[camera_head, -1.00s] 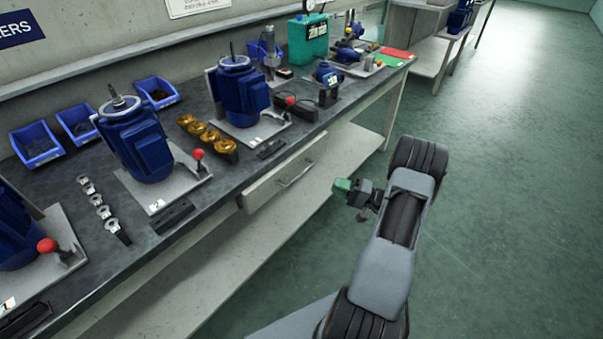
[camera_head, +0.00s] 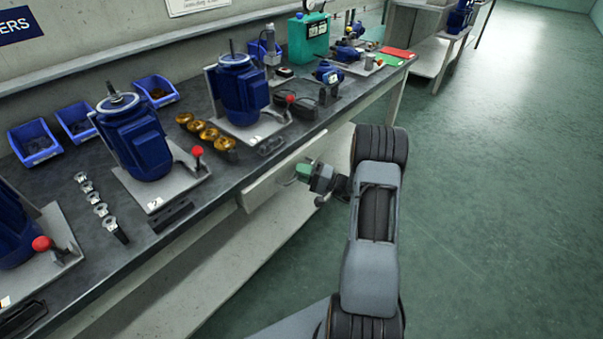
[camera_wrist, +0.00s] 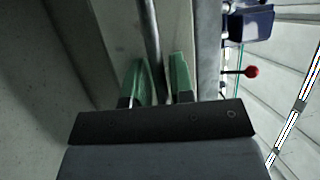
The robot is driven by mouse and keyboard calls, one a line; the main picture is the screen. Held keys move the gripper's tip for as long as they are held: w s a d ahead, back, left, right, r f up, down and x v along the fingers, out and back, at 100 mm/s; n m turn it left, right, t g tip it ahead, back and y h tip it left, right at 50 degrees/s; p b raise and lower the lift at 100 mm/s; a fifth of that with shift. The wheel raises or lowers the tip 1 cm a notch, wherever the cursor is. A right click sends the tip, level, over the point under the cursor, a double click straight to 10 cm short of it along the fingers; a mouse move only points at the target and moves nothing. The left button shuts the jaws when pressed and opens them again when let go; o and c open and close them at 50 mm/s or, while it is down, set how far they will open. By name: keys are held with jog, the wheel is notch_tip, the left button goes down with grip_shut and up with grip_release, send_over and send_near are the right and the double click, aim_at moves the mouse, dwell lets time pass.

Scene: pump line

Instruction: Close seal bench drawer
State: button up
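The seal bench drawer (camera_head: 262,189) is a pale grey front under the dark bench top. It stands out a little from the bench. Its metal bar handle (camera_wrist: 152,45) runs between my two green fingertips in the wrist view. My gripper (camera_head: 303,172) is at the drawer front, over the handle, and hides much of it in the head view. In the wrist view my gripper (camera_wrist: 160,82) is open, with a finger on each side of the bar. I cannot tell whether either finger touches it.
The bench top (camera_head: 190,235) holds blue pumps (camera_head: 133,135) on plates with red-knobbed levers (camera_head: 197,152), brass parts (camera_head: 208,134) and blue bins (camera_head: 155,91). A lower shelf (camera_head: 200,262) runs beneath the drawer. The green floor (camera_head: 480,200) to the right is clear.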

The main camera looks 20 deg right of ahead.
aim_at(294, 168)
jog(key=shift+c, duration=0.3)
grip_shut()
jog(key=w, duration=0.1)
jog(key=w+a+b, duration=0.1)
jog(key=w+a, duration=0.1)
jog(key=w, duration=0.1)
jog(key=shift+f+b, duration=0.15)
jog(key=shift+b, duration=0.25)
jog(key=shift+w+r, duration=0.1)
jog(key=shift+r, duration=0.1)
jog(key=shift+o, duration=0.3)
grip_release()
